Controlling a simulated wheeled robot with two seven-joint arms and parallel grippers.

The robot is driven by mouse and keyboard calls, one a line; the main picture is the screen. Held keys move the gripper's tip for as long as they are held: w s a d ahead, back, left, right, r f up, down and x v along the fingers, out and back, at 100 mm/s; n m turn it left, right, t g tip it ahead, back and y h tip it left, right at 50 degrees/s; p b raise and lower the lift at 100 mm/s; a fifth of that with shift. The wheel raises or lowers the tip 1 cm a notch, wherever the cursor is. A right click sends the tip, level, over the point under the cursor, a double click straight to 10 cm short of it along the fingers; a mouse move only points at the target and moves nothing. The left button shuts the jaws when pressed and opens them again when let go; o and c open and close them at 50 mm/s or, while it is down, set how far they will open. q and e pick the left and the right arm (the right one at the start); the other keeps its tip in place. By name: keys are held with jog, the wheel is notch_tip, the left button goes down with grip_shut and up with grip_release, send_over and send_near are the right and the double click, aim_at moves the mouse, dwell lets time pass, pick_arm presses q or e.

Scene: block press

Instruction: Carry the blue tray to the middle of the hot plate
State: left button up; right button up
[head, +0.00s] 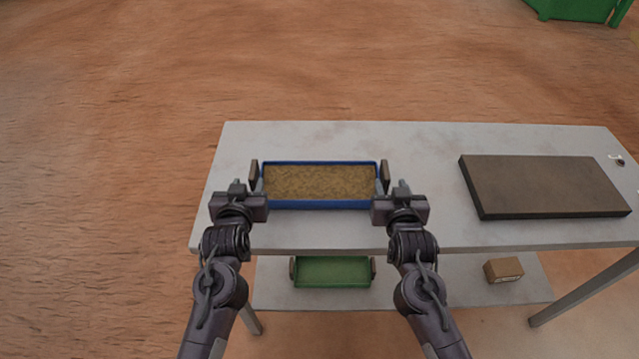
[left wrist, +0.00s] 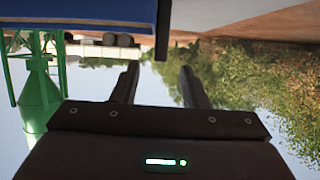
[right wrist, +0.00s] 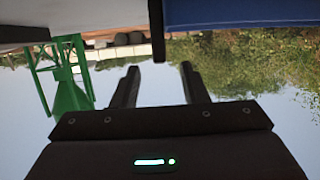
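The blue tray (head: 318,204), filled with brown grainy material, sits on the left part of the grey table. It has a dark upright handle at each end, the left handle (head: 254,173) and the right handle (head: 385,173). My left gripper (head: 248,190) is open at the left handle, my right gripper (head: 392,190) open at the right one. In the left wrist view (left wrist: 158,70) and the right wrist view (right wrist: 160,68), the fingers are apart, with a handle end in line with the gap. Neither gripper visibly clamps its handle. The hot plate (head: 545,185), a dark slab, lies empty at the right.
The grey table top (head: 425,225) is clear between tray and hot plate. A green tray (head: 333,271) and a small cardboard box (head: 503,270) are on the lower shelf. A small object (head: 619,161) is at the table's far right edge.

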aim_at(252, 173)
pick_arm(q)
jog(key=x, duration=0.7)
jog(key=shift+w+f, duration=0.1)
jog(key=shift+w, duration=0.15)
pick_arm(e)
jog(key=x, duration=0.7)
jog(key=shift+w+f, duration=0.15)
jog(key=shift+w, duration=0.1)
pick_arm(q)
grip_shut()
pick_arm(e)
grip_shut()
jog(key=shift+r, duration=0.25)
